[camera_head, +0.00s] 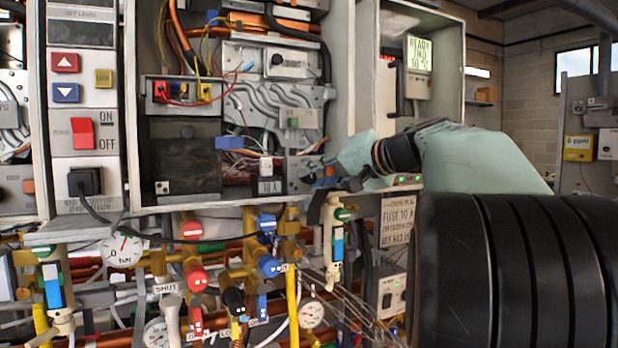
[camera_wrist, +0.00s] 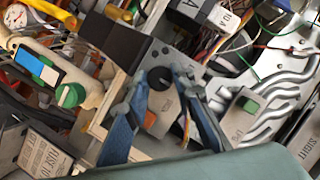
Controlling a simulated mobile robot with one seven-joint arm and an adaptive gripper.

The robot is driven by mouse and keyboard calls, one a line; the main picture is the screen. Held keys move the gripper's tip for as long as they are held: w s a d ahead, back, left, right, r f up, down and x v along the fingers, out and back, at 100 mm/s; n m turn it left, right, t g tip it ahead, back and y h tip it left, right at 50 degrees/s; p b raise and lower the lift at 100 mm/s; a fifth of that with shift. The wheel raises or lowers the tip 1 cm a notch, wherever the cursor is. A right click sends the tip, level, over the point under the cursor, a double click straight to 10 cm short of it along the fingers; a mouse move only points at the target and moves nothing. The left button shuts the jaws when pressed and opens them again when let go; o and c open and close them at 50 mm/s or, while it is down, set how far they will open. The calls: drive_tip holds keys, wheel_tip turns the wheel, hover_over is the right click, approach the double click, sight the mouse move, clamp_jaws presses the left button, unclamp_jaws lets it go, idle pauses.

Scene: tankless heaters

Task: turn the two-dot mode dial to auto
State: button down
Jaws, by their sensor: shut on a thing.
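A small black dial (camera_wrist: 160,78) sits on a grey metal plate (camera_wrist: 165,52) in the wrist view. My gripper (camera_wrist: 161,80) has its two blue fingers at either side of this dial, shut on it. Its dot marks and setting words are too small or hidden to read. In the head view my gripper (camera_head: 322,175) reaches from the right to the grey plate (camera_head: 296,172) at the lower right of the open heater casing. The fingers largely hide the dial there.
The casing's right wall (camera_head: 364,70) stands beside my arm. Below are a white-and-green flow meter (camera_head: 333,240), a blue valve handle (camera_head: 269,265) and several pipes. Loose wires run above the plate. A display unit (camera_head: 418,54) is at the upper right.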

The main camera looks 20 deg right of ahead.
drive_tip(key=c, duration=1.7)
unclamp_jaws()
drive_tip(key=shift+o, duration=0.2)
